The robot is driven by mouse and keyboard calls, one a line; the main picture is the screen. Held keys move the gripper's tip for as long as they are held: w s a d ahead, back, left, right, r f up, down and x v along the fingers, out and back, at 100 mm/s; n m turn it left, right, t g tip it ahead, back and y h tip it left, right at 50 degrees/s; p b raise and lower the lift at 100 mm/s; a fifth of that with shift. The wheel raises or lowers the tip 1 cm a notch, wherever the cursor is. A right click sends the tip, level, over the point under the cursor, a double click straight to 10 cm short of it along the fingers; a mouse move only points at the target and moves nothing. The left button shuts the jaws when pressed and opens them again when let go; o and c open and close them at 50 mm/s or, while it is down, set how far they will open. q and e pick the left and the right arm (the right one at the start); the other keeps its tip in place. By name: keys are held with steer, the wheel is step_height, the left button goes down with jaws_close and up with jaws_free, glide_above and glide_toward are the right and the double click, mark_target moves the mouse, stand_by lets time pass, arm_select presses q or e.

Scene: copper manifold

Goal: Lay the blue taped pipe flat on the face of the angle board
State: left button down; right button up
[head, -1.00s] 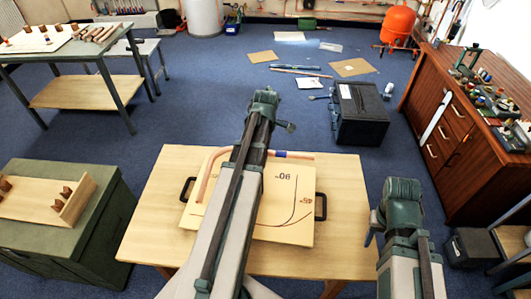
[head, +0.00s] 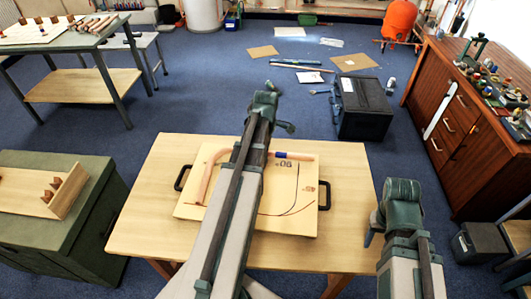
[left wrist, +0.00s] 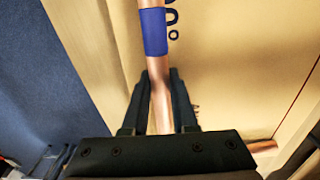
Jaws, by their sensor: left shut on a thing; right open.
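The bent copper pipe (head: 300,157) has a blue tape band (head: 281,156). It is over the upper part of the angle board (head: 302,222), a pale board with drawn curves and angle marks. The band is just above the 90° mark. In the left wrist view, the pipe (left wrist: 155,75) runs between the fingers of my left gripper (left wrist: 158,92), shut on it below the tape. My left arm hides that grip in the head view. I cannot tell whether the pipe touches the board. My right gripper (head: 372,229) is open, right of the table.
The board lies on a pale wooden table (head: 150,235), with black handles (head: 324,195) at its sides. A green cabinet (head: 85,220) stands at left, a wooden drawer cabinet (head: 465,130) at right. A black case (head: 362,108) is on the floor behind.

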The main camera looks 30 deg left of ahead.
arm_select(q)
steer(key=c, duration=0.6)
jaws_free()
steer(key=o, duration=0.3)
steer(key=shift+r, duration=0.2)
arm_select(e)
steer(key=shift+r, duration=0.2)
arm_select(q)
step_height(320, 180, up, 7)
steer(key=p, duration=0.7)
steer(key=shift+f, duration=0.1)
arm_select(e)
step_height(320, 180, up, 7)
arm_select(q)
steer(key=shift+f, duration=0.1)
arm_select(e)
steer(key=shift+f, duration=0.15)
